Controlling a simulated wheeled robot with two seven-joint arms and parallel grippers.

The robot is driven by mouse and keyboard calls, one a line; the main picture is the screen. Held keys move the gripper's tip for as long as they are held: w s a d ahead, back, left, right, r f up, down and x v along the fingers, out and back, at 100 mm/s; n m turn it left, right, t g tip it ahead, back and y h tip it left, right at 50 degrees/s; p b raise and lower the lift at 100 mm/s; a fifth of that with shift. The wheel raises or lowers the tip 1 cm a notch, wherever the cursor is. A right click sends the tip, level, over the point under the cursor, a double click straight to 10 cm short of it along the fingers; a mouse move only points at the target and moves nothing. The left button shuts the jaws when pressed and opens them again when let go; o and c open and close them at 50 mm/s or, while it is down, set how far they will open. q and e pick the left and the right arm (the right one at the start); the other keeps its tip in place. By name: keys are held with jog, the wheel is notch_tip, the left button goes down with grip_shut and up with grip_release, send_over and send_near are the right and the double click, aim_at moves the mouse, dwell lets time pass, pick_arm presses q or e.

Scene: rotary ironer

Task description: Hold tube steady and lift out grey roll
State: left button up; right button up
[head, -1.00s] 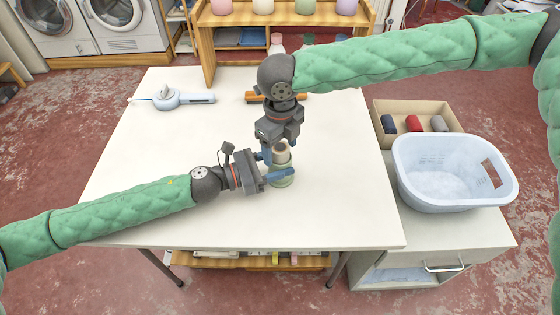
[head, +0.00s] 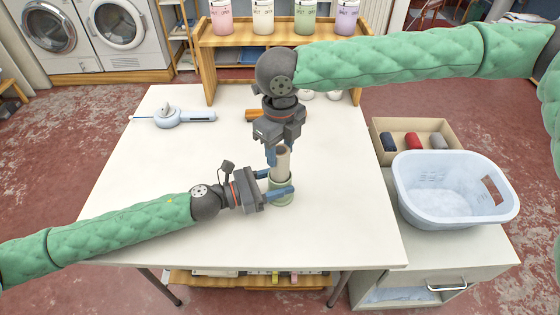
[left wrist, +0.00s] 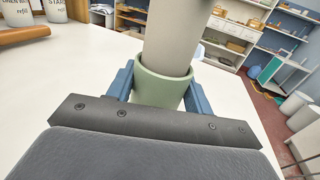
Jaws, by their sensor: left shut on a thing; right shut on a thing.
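The pale green tube (head: 281,195) stands upright on the white table, and my left gripper (head: 277,187) is shut around it from the left, one blue finger on each side. The grey roll (head: 284,166), a hollow beige-grey cylinder, stands upright with much of its length above the tube's rim. My right gripper (head: 276,154) comes from above and is shut on the roll's top edge; one finger is mostly hidden. In the left wrist view the roll (left wrist: 178,40) rises from the tube (left wrist: 160,88), its lower end hidden inside.
A blue-white iron-like tool (head: 172,116) lies at the table's (head: 140,210) back left. A wooden shelf (head: 230,32) with several pastel canisters stands behind. At right are a laundry basket (head: 450,208) and a box (head: 445,130) with three rolls. The table's left half is mostly clear.

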notch_tip(320, 180, up, 5)
jog(key=shift+f, duration=0.1)
dwell(0.3)
pick_arm(q)
jog(key=o, duration=1.2)
jog(key=shift+v, duration=5.95)
